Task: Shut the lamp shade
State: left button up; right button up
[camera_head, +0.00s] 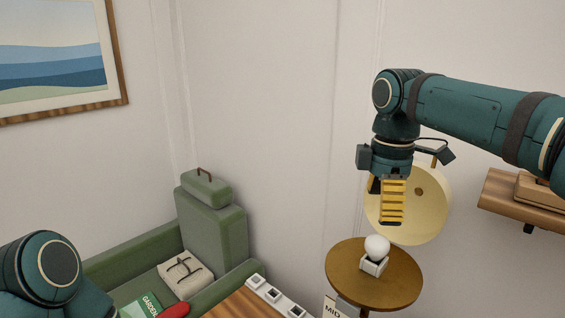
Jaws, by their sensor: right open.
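The lamp shade (428,215) is a round cream-yellow shape. It stands raised behind the white bulb (377,246), with its face toward me and a small brown spot on it. The bulb sits on a small pale socket (373,265) on a round wooden top (345,262). My right gripper (391,222) points down, open and empty, with yellow pads. It is in front of the left part of the shade in the picture, above the bulb; I cannot tell whether it touches the shade. My left gripper is out of view; only part of that arm shows at lower left.
A wooden wall shelf (497,194) with a box is at right. A green armchair (216,233) with a tied pale bundle (186,274) is at left. A wooden surface (238,303) with a white strip (274,294) is in front. A framed picture (55,50) hangs upper left.

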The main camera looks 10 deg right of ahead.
aim_at(426, 215)
jog(key=k, duration=1)
